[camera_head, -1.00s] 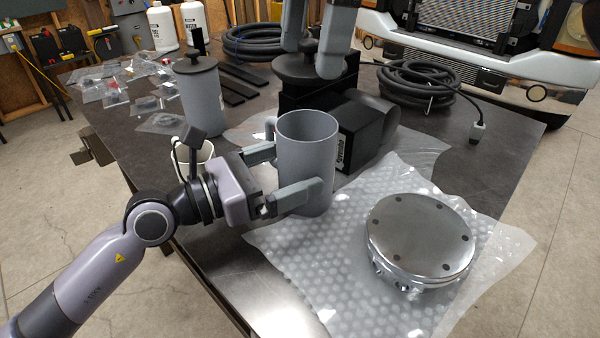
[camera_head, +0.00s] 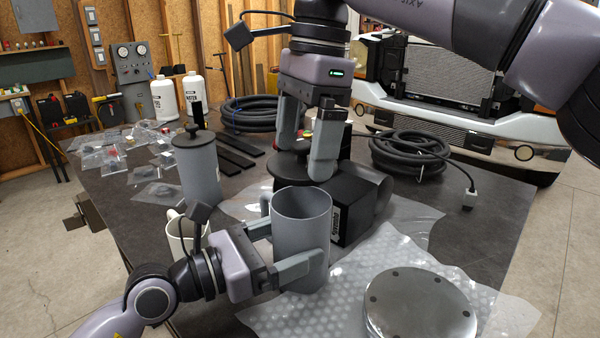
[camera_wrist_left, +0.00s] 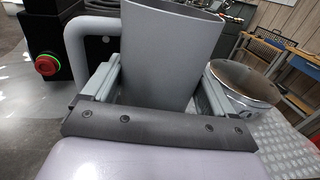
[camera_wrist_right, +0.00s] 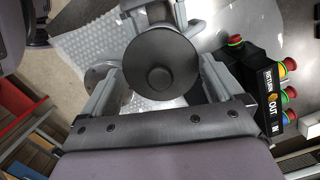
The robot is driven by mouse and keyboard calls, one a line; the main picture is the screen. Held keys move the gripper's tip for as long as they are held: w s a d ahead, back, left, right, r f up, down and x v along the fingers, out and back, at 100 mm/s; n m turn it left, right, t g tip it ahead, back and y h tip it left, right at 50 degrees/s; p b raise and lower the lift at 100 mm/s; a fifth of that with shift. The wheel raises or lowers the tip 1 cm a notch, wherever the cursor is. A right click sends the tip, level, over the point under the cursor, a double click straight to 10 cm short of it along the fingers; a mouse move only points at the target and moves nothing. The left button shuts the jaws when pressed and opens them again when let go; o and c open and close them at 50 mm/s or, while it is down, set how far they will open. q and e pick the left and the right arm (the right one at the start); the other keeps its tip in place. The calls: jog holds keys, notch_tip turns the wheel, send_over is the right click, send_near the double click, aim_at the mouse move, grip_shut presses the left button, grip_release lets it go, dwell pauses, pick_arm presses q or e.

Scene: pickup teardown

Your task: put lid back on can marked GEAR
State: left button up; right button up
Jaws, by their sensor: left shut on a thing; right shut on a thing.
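The grey open can (camera_head: 300,235) with a side handle stands upright at the table's middle. My left gripper (camera_head: 282,250) is shut around its sides, and the can also fills the left wrist view (camera_wrist_left: 170,55). No GEAR marking is readable on it. My right gripper (camera_head: 308,150) points down and is shut on the dark round lid (camera_head: 287,163), whose knob shows in the right wrist view (camera_wrist_right: 160,68). In the head view the lid appears just beyond and above the can's open rim, apart from it. The lid hides most of the can in the right wrist view.
A lidded grey can (camera_head: 198,172) and a white mug (camera_head: 178,232) stand to the left. A black box (camera_head: 357,210) is close behind the can. A round chrome part (camera_head: 420,305) lies on bubble wrap (camera_head: 345,305) at the front right. Coiled hoses (camera_head: 408,152) lie farther back.

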aim_at(302, 165)
jog(key=shift+f, duration=1.2)
jog(key=shift+a+f, duration=0.1)
jog(key=shift+f, duration=0.75)
jog(key=shift+f, duration=0.65)
jog(key=o, duration=0.7)
jog(key=shift+c, duration=0.2)
jog(key=shift+w+d+r, duration=0.15)
jog(key=shift+d+r, duration=0.15)
jog(key=shift+r, duration=1.7)
jog(key=shift+w+d+r, duration=0.1)
jog(key=shift+d+r, duration=0.15)
jog(key=shift+r, duration=1.7)
jog(key=shift+w+d+r, duration=0.15)
jog(key=shift+d+r, duration=0.15)
jog(key=shift+r, duration=1.7)
